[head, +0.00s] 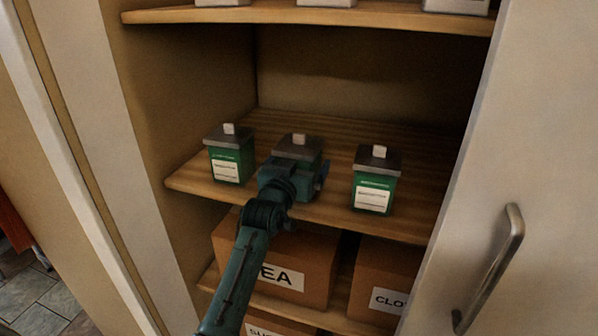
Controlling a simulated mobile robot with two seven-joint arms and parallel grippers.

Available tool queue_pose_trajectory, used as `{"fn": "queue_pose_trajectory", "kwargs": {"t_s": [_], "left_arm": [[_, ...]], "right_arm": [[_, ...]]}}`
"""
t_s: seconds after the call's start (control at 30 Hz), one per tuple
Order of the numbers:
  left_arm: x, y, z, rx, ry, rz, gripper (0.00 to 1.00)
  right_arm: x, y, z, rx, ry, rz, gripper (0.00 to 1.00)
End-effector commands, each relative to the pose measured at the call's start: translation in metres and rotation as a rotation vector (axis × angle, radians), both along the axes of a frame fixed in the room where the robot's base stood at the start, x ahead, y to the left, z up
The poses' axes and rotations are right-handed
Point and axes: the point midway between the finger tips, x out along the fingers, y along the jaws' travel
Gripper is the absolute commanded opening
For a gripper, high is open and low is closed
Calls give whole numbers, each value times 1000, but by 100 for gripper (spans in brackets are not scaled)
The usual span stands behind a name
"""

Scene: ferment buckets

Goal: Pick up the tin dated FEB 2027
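Three green tins with grey lids, pale knobs and white labels stand in a row on the middle shelf. The left tin (228,158) and the right tin (374,186) are in plain view and upright. The middle tin (308,143) is mostly hidden behind my gripper; only its lid and knob show. The label print is too small to read, so I cannot tell which tin is dated FEB 2027. My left gripper (296,172) is right in front of the middle tin. Its fingers are hidden, so I cannot tell if it holds the tin. My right gripper is not in view.
The middle shelf (335,207) has gaps between the tins and free room behind. An upper shelf (330,16) overhangs with more tins. Cardboard boxes (313,250) stand below. A white door (545,150) with a metal handle (492,268) is at the right.

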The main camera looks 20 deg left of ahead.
Motion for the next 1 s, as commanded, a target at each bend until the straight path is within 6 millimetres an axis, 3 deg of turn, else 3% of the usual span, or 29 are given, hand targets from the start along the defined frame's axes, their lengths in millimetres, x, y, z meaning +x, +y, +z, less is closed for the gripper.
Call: {"fn": "queue_pose_trajectory", "kwargs": {"t_s": [0.6,0.87,1.0], "left_arm": [[0,0,0,0,1,0,49],[0,0,3,0,-3,0,48],[0,0,20,0,-7,0,48]], "right_arm": [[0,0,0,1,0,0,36],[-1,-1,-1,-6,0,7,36],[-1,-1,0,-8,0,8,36]]}}
